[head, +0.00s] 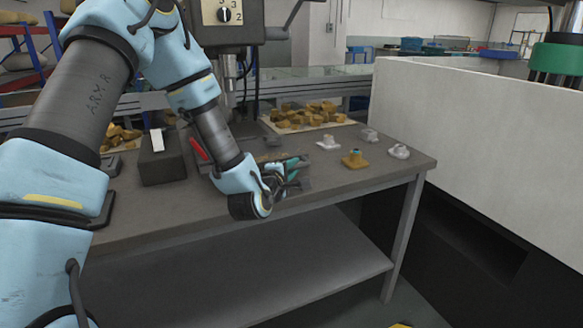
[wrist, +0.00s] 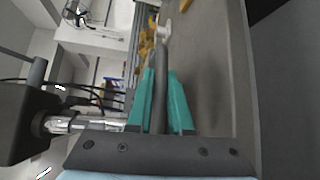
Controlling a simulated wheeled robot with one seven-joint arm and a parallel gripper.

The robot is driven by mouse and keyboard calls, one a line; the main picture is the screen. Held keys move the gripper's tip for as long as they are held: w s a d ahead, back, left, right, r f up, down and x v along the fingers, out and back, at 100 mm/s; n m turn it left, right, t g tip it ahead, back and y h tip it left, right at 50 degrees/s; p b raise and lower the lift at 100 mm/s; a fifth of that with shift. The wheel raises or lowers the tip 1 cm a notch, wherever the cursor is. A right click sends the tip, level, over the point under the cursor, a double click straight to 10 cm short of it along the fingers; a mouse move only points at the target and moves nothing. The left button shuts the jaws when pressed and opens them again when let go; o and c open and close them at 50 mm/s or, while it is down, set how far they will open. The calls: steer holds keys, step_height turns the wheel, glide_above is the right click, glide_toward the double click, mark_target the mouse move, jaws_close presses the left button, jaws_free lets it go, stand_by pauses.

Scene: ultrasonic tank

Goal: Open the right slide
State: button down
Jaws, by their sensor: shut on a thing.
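My gripper (head: 294,168) is low over the front part of the grey workbench (head: 330,178). In the wrist view, its two green fingers (wrist: 162,78) are on either side of a dark grey bar-like piece (wrist: 158,100) and shut on it. In the head view this piece is mostly hidden by the gripper, with some dark grey parts beside the fingers. I cannot tell for sure whether this piece is the right slide, and no other slide shows clearly.
A drill press (head: 228,22) stands behind my arm. A dark block (head: 160,165) is on the bench at left. Small brown and pale castings (head: 355,159) lie at right, with a tray of brown parts (head: 308,118) behind. A white wall panel (head: 480,130) bounds the right.

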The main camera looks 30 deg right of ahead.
steer(key=shift+w, duration=0.1)
steer(key=c, duration=0.8)
jaws_free()
steer(key=shift+c, duration=0.2)
steer(key=p+v, duration=0.6)
steer(key=v, duration=0.4)
steer(key=shift+s+a+p, duration=0.25)
steer(key=shift+a+p, duration=0.05)
steer(key=shift+p, duration=0.1)
